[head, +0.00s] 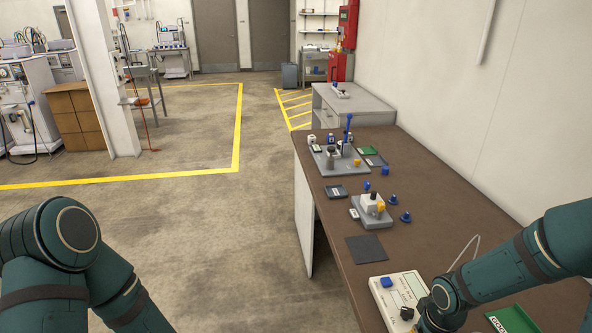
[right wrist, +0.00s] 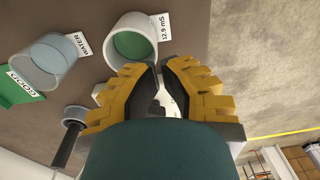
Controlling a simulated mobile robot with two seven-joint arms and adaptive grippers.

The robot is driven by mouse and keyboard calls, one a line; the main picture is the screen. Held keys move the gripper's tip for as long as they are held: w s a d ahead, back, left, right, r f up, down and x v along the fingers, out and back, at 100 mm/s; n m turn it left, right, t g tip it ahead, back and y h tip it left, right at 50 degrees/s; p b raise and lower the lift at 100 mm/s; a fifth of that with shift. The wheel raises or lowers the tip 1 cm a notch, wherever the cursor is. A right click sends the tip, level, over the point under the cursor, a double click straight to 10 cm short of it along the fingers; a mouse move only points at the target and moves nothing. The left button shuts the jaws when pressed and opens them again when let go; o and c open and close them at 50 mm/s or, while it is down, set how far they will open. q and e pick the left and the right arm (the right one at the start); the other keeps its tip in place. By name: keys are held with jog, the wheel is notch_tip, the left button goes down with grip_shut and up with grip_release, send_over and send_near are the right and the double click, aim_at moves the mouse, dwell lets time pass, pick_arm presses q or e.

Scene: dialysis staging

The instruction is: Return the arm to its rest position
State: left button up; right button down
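My right arm (head: 510,265) comes in from the right in the head view and reaches low over the near end of the bench. Its gripper is below that picture's edge. In the right wrist view my right gripper (right wrist: 161,66) has its yellow fingers drawn together, the tips almost meeting, with no held thing seen between them. My left arm (head: 70,260) is bent at the lower left of the head view, over open floor beside the bench. The left gripper is out of view.
The brown bench (head: 440,225) holds a white meter (head: 400,293), a dark mat (head: 366,248), a grey fixture (head: 372,211) and blue connectors (head: 405,217). The wrist view shows a WATER cup (right wrist: 48,66) and a 12.9 mS cup (right wrist: 133,42) nearby. Floor left of the bench is clear.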

pick_arm(q)
jog(key=shift+w+d, duration=0.2)
pick_arm(e)
jog(key=s+a+f+m+y, duration=0.1)
jog(key=a+f, duration=0.4)
jog(key=a, duration=0.5)
jog(key=s+a+f+m+t+y, duration=0.1)
jog(key=a+f+y, duration=0.1)
jog(key=a+f, duration=0.4)
jog(key=a, duration=0.4)
jog(key=shift+s+a+f+m+t, duration=0.25)
jog(key=shift+s+m+t, duration=0.05)
jog(key=shift+m, duration=0.1)
